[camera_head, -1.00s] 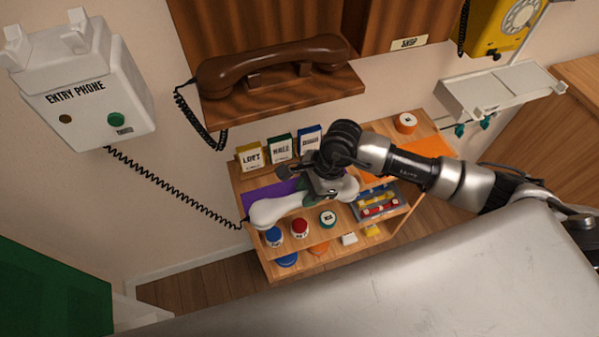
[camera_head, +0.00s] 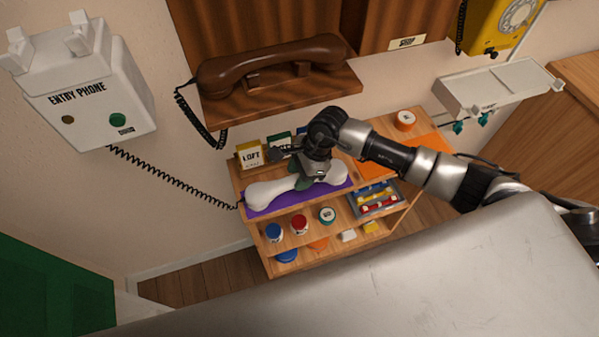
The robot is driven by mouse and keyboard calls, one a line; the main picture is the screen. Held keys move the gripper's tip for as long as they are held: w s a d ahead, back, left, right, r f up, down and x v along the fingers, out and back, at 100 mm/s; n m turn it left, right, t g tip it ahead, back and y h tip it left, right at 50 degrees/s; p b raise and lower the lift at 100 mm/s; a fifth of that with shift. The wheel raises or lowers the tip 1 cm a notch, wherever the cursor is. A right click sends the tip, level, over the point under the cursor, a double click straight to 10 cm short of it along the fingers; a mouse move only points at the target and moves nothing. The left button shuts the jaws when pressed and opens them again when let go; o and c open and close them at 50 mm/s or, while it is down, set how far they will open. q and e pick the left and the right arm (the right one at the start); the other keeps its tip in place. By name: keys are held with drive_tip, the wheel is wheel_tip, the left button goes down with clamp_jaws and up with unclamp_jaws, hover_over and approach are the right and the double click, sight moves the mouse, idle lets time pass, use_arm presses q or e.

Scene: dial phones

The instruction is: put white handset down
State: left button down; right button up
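The white handset (camera_head: 272,192) lies along the purple mat (camera_head: 262,208) on the top of the small wooden shelf unit. It appears to rest on the mat. My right gripper (camera_head: 311,181) is around the middle of the handset from above and looks shut on it; its fingertips are partly hidden. A black coiled cord (camera_head: 170,180) runs from the handset's left end up to the white entry phone (camera_head: 92,92) on the wall. My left gripper does not show.
Colored label cards (camera_head: 250,154) stand behind the mat, partly covered by my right arm. A tray of colored items (camera_head: 376,198) and an orange mat (camera_head: 428,150) lie to the right. A brown handset (camera_head: 275,62) rests on a wooden wall phone above.

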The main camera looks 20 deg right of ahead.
drive_tip(key=shift+o, duration=1.2)
drive_tip(key=shift+r, duration=0.15)
drive_tip(key=shift+d+r, duration=0.25)
drive_tip(key=shift+d+r+b, duration=0.65)
drive_tip(key=shift+d+r, duration=0.2)
drive_tip(key=shift+r, duration=0.1)
drive_tip(key=d+b, duration=0.1)
drive_tip(key=d, duration=0.4)
drive_tip(key=d+b, duration=0.1)
drive_tip(key=d, duration=0.5)
drive_tip(key=shift+w+r, duration=0.1)
drive_tip(key=shift+w, duration=0.1)
